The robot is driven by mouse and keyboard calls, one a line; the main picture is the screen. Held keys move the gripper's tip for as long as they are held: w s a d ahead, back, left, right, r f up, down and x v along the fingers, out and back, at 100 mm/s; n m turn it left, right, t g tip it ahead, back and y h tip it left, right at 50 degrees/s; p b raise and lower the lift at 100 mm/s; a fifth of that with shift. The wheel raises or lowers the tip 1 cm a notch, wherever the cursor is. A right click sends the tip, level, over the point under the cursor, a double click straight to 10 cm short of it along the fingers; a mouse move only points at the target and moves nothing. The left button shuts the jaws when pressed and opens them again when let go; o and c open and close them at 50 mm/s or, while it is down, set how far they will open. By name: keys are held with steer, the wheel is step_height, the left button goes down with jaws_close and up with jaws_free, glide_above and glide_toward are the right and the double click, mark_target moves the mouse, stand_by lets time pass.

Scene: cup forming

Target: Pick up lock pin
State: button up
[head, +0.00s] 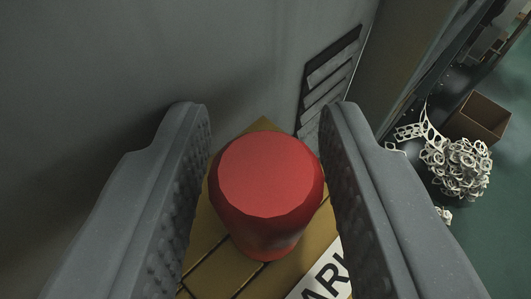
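One red knob-like piece with a flat round top, which looks like the lock pin (265,185), stands in the middle of the head view. It rises from a yellow-brown surface. My gripper (262,125) has its two grey, textured fingers on the left and right of the red piece. The fingers are apart, with narrow gaps showing at the red piece's sides near its top. I cannot tell whether either finger touches it lower down. The lower part of the pin is hidden.
A grey wall or panel (200,50) rises close behind the pin, with a dark slatted vent (330,75) on it. A white label (325,275) with black letters lies below. At the right, an open brown box (480,118) and a heap of pale ring-shaped scraps (458,168) are on the green floor (505,225).

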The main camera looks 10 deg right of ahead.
jaws_close()
